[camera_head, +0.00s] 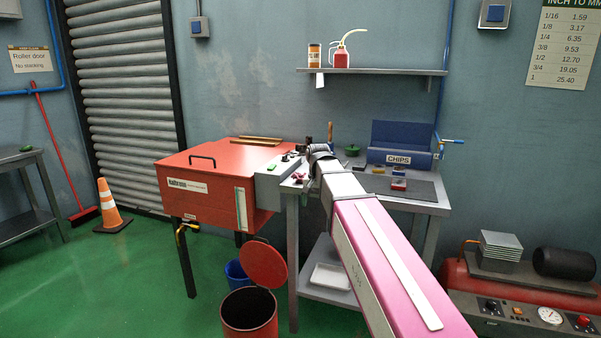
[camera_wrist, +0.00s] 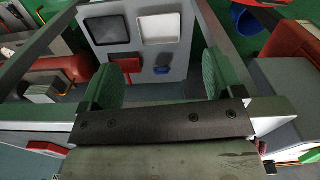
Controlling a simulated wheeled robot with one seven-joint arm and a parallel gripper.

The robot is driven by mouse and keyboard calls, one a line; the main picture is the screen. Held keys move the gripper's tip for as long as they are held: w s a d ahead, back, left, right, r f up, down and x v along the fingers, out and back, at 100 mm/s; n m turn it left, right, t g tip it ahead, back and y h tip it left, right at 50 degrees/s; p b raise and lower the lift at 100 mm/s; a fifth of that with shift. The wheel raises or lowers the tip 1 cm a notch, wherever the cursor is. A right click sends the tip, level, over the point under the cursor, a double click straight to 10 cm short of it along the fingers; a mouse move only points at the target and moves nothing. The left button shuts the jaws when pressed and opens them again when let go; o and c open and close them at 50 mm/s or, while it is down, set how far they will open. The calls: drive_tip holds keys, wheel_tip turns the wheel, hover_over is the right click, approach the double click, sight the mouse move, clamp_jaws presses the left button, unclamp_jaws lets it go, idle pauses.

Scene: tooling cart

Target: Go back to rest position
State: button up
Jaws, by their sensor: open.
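My gripper (camera_wrist: 160,78) shows in the wrist view with its two green-padded fingers wide apart and nothing held between them. In the head view my pink and white arm reaches forward to the grey workbench (camera_head: 433,203), and the gripper itself is largely hidden by the arm.
On the bench are a blue CHIPS bin (camera_head: 395,155), a green item (camera_head: 352,150) and small red blocks (camera_head: 399,184). A red cabinet (camera_head: 205,185) stands left, with an open red bin (camera_head: 249,310) before it. A red compressor (camera_head: 520,290) stands right.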

drive_tip(key=s+d+f+n, duration=0.1)
drive_tip(key=s+d+f, duration=0.3)
drive_tip(key=f, duration=0.5)
drive_tip(key=s+d+f, duration=0.4)
drive_tip(key=s+f, duration=0.3)
drive_tip(key=f, duration=0.2)
drive_tip(key=s+d+f+n, duration=0.1)
drive_tip(key=s+d+f, duration=0.4)
drive_tip(key=f, duration=0.4)
drive_tip(key=shift+s+f+n, duration=0.3)
drive_tip(key=shift+s, duration=0.1)
